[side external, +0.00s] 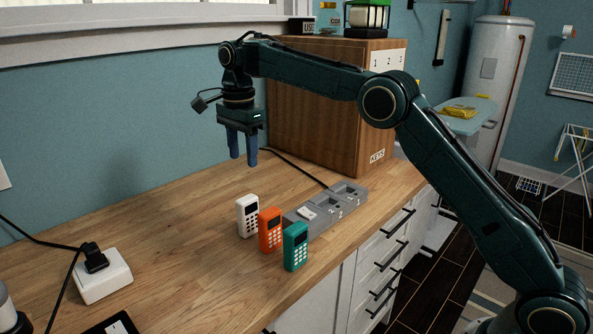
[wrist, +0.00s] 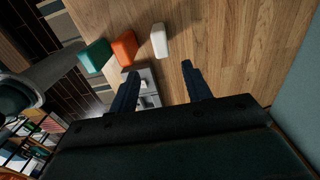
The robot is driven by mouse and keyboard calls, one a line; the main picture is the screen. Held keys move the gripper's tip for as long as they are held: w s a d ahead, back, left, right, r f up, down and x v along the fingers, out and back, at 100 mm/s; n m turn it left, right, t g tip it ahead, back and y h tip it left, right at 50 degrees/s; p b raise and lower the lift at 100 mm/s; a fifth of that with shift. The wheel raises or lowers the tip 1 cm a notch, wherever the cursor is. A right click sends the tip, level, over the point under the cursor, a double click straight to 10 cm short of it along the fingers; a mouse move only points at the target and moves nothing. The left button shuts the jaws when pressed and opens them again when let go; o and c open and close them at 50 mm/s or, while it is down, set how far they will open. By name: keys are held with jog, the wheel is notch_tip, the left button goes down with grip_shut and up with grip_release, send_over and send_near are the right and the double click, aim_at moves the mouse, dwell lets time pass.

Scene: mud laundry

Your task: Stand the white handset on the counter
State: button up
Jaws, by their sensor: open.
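The white handset (side external: 247,216) stands upright on the wooden counter (side external: 185,215), at the left end of a row of handsets. The wrist view shows it from above as a pale block (wrist: 159,40). My gripper (side external: 243,161) is open and empty, well above the counter and the white handset, touching nothing. In the wrist view its two dark fingers (wrist: 160,70) are spread apart, with bare counter and part of the grey dock between and below them.
An orange handset (side external: 270,230) and a teal handset (side external: 295,247) stand close beside the white one. A grey dock (side external: 325,207) lies just behind them. A wooden cabinet (side external: 325,112) stands at the back. A white power block (side external: 103,276) sits front left. The counter's left middle is clear.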

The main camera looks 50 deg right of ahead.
jog(key=s+d+r+n+t, duration=0.2)
jog(key=s+r+n, duration=0.3)
jog(key=s, duration=0.5)
jog(key=s+d+r+n+t, duration=0.1)
jog(key=s+d+r+n, duration=0.3)
jog(key=s, duration=0.6)
jog(key=s+f+n+t, duration=0.1)
jog(key=s+f+n, duration=0.1)
jog(key=s, duration=0.5)
jog(key=s+f+n, duration=0.3)
jog(key=s+n, duration=0.1)
jog(key=s, duration=0.3)
jog(key=s+d+f+n+t, duration=0.1)
jog(key=s+f+n, duration=0.2)
jog(key=s, duration=0.4)
jog(key=shift+f+t, duration=0.2)
jog(key=shift+t, duration=0.1)
